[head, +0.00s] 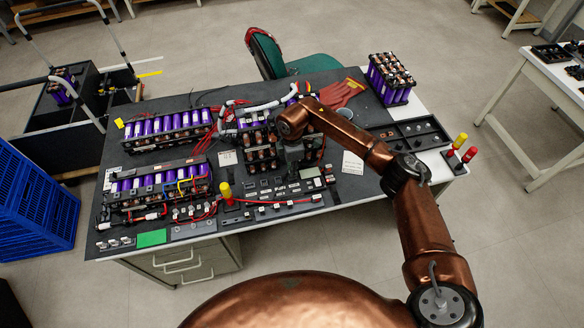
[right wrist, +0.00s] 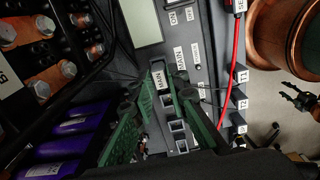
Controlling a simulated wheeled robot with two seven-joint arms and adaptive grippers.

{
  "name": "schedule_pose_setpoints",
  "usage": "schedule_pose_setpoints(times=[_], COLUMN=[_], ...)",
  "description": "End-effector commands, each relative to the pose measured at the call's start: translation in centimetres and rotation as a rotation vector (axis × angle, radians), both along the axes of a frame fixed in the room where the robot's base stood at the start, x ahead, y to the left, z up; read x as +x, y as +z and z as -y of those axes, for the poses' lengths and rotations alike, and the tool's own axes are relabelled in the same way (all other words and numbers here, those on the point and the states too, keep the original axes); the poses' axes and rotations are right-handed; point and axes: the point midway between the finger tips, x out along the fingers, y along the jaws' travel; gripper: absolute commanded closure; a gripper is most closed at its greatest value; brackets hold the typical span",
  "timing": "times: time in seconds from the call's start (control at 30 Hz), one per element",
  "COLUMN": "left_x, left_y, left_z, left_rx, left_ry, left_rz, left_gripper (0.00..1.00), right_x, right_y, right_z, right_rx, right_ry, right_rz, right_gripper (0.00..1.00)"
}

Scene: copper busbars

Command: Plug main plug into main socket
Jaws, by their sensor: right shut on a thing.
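My right gripper (head: 291,160) is low over the dark panel (head: 275,195) on the table. In the right wrist view its green-padded fingers (right wrist: 164,86) are close together over the panel, shut on a small dark piece that I take to be the main plug. It is mostly hidden between the fingers. A row of small pale-rimmed sockets (right wrist: 177,126) lies just beyond the fingers, beside white labels.
Purple battery packs (head: 165,130) fill the table's left side. A red cable (right wrist: 236,80) runs along the panel. A yellow-topped red knob (head: 226,191) stands at its left. Black trays (head: 410,133) and red gloves (head: 340,92) lie to the right and back.

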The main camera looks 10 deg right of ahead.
Motion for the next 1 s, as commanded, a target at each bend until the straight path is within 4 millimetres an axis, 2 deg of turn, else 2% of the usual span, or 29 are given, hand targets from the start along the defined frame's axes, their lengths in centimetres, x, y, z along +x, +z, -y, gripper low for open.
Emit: schedule_pose_setpoints(times=[0.67,0.7,1.0], left_x=[0.10,0.10,0.09], left_y=[0.09,0.08,0.07], left_z=[0.00,0.00,0.00], left_rx=[0.000,0.000,0.000], left_ry=[0.000,0.000,0.000], left_rz=[0.002,0.002,0.002], left_gripper=[0.60,0.60,0.60], right_x=[0.01,0.03,0.01], right_y=[-0.98,-0.99,-0.98], right_z=[0.02,0.02,0.02], right_rx=[0.000,0.001,0.000], right_ry=[-0.001,-0.001,0.000], right_rz=[0.000,0.000,0.000], right_gripper=[1.00,0.84,0.65])
